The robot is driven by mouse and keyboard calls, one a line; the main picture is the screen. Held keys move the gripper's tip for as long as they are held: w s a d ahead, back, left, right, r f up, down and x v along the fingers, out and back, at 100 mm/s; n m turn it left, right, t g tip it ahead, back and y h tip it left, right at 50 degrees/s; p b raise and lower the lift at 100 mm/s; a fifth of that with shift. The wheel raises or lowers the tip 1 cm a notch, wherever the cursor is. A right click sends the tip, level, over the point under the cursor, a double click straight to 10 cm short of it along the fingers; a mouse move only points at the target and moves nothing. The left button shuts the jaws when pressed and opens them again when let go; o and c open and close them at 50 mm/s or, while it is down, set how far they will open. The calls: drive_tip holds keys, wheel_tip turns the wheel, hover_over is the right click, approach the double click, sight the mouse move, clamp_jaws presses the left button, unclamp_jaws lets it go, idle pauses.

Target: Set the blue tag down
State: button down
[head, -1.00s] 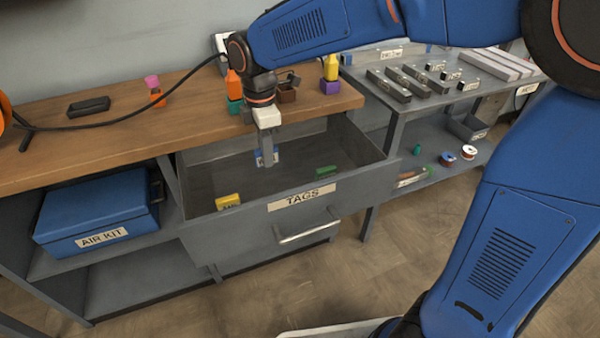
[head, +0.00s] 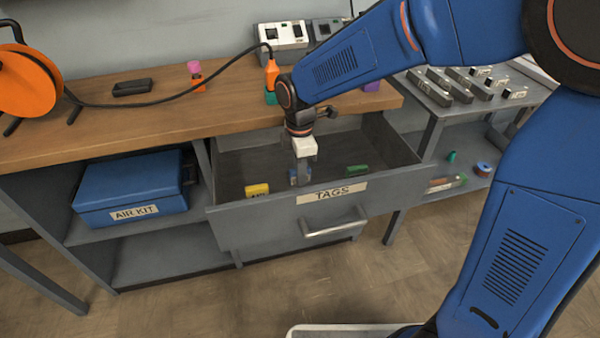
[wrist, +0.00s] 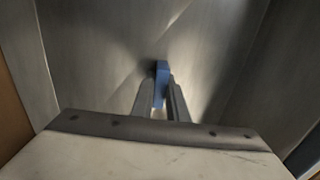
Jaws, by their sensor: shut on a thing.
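The blue tag (wrist: 161,82) is between the fingertips of my gripper (wrist: 160,100) in the wrist view. In the head view only a small part of the blue tag (head: 293,178) shows beside my gripper (head: 301,178). My gripper is shut on it and points down inside the open drawer labelled TAGS (head: 250,228). A yellow tag (head: 257,190) lies in the drawer to the left and a green tag (head: 357,170) to the right. I cannot tell whether the blue tag touches the drawer floor.
The wooden bench top (head: 120,132) is behind the drawer, with a black tray (head: 132,88) and a cable reel (head: 28,82). A blue AIR KIT case (head: 130,190) sits on the shelf at left. The drawer floor around my gripper is clear.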

drive_tip(key=c, duration=1.7)
unclamp_jaws()
drive_tip(key=shift+f, duration=0.1)
drive_tip(key=shift+c, duration=0.2)
wheel_tip(320, 180, up, 12)
